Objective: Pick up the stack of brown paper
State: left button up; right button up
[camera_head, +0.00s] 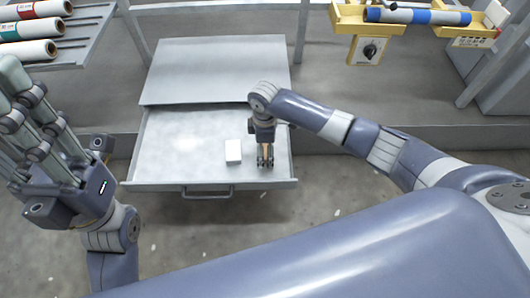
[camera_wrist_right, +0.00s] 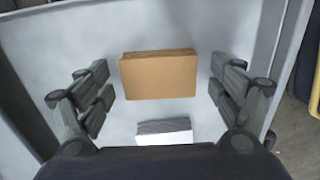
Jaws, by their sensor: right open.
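The stack of brown paper (camera_wrist_right: 159,76) lies on the drawer floor in the right wrist view, between and beyond my open fingers and apart from them. In the head view my right gripper (camera_head: 265,160) is over the right part of the open drawer and hides most of the brown stack. In the right wrist view the right gripper (camera_wrist_right: 163,100) has its fingers spread wide on both sides, with nothing held. My left gripper (camera_head: 35,125) is at the left edge of the head view, away from the drawer; its jaw state is unclear.
A white paper stack (camera_head: 233,151) lies just left of the right gripper, and also shows in the right wrist view (camera_wrist_right: 164,138). The drawer (camera_head: 180,150) has low walls around it; its left part is clear. Rolls (camera_head: 30,30) lie on a rack at upper left.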

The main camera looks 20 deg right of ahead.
jog(key=c, duration=1)
jog(key=shift+o, duration=0.2)
jog(key=shift+r, duration=0.1)
